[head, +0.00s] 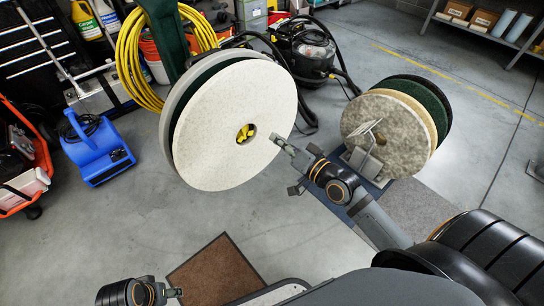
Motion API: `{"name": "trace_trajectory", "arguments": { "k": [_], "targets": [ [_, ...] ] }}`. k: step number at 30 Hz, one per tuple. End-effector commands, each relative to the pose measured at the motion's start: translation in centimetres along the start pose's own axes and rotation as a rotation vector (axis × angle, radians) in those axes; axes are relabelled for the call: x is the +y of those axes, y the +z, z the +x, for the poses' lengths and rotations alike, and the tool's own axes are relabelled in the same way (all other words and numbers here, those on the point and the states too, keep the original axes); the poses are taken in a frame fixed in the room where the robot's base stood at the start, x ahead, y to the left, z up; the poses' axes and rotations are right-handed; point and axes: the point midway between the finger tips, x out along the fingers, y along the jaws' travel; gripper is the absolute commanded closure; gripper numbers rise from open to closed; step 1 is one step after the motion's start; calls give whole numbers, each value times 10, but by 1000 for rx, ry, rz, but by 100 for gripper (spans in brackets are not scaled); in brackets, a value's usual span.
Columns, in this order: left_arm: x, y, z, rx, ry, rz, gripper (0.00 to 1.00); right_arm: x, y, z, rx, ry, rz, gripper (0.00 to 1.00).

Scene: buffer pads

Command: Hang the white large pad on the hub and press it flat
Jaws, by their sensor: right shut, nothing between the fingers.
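The white large pad (215,150) stands nearly upright at the upper middle, its face toward me. The yellow hub (246,133) shows in its centre hole, so the pad is around the hub. Behind the pad a dark layer and a grey disc (168,125) show at its left edge; I cannot tell whether the pad lies fully flat. My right gripper (281,143) is shut and empty at the pad's right edge; I cannot tell if it touches. My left gripper (176,292) is low at bottom left, away from the pad, its jaws too small to judge.
A stand at right holds several pads: a mottled grey one (378,138) in front, tan and dark green behind. A blue blower (95,150), yellow hose (128,60) and black vacuum (305,48) stand behind. A brown mat (215,275) lies on otherwise clear floor at lower left.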

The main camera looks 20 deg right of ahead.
Motion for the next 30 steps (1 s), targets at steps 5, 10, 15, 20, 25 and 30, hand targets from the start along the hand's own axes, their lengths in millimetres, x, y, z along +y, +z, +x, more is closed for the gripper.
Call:
{"name": "trace_trajectory", "arguments": {
  "k": [5,10,15,20,25,30],
  "targets": [
    [1,0,5,14,6,0,48,1,0,5,3,1,1,100],
    [7,-2,29,86,29,0,48,3,1,29,7,-1,1,100],
    [13,-5,46,169,55,-4,48,3,1,57,7,0,1,100],
    [17,-8,54,222,70,-8,48,2,0,77,5,3,-1,100],
    [19,-9,58,249,77,-11,48,1,0,88,2,3,-1,100],
    [19,-9,58,255,78,-12,48,0,-1,90,2,4,-2,100]
  ]
}}
